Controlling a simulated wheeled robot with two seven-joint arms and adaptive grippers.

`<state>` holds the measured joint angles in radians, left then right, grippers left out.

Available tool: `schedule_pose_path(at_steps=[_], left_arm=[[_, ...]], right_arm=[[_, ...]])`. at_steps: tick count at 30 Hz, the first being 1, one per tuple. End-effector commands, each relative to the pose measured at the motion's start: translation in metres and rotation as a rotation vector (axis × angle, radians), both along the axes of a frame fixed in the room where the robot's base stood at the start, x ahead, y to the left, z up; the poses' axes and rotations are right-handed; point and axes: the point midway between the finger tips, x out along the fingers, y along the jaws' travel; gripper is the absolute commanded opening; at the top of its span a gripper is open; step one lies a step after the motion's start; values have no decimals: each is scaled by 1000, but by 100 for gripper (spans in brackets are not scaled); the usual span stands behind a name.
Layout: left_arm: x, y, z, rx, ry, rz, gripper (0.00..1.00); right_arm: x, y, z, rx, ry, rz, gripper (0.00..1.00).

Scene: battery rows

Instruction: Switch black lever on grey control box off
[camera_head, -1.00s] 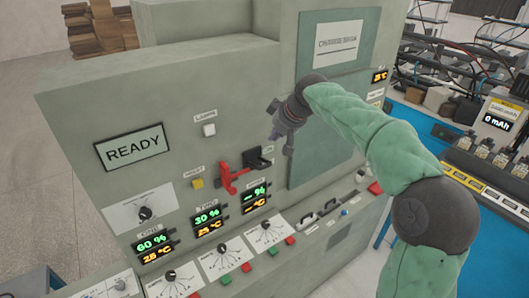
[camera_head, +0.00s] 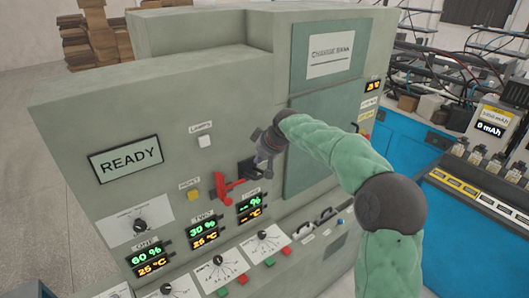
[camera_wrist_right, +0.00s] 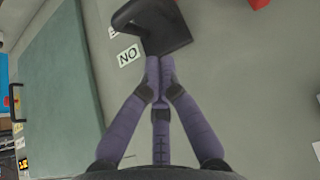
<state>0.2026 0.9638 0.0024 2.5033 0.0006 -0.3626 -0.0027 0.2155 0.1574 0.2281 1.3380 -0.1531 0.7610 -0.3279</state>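The black lever (camera_head: 246,169) sits on the front of the grey control box (camera_head: 95,105), just right of a red lever (camera_head: 232,186). My right gripper (camera_head: 262,166) is at the black lever's right side and partly covers it. In the right wrist view the black lever (camera_wrist_right: 152,26) is a dark bent handle, with an ON label (camera_wrist_right: 128,55) beside it. The fingers of my right gripper (camera_wrist_right: 159,62) are drawn together, tips at the lever's edge; nothing shows between them. Whether they touch it is unclear. My left gripper is not in view.
A yellow button (camera_head: 193,195), lit displays (camera_head: 203,229) and dials (camera_head: 217,272) lie left of and below the levers. A white lamp switch (camera_head: 204,140) is above. A raised green panel (camera_head: 312,150) stands right. A blue bench (camera_head: 400,140) with batteries is further right.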

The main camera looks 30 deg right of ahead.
Motion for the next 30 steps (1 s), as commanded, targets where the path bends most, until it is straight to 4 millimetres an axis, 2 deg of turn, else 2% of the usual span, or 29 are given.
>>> schedule_pose_path(at_steps=[3, 10, 23, 30], left_arm=[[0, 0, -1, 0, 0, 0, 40], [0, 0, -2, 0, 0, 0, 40], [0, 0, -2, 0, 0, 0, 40], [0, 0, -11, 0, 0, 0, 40]], right_arm=[[-2, -1, -19, 1, 2, -2, 0], [-5, 0, -38, 1, 0, -1, 0], [-6, -1, -41, -1, -2, -1, 0], [-6, -1, -44, 1, -17, -1, 0]])
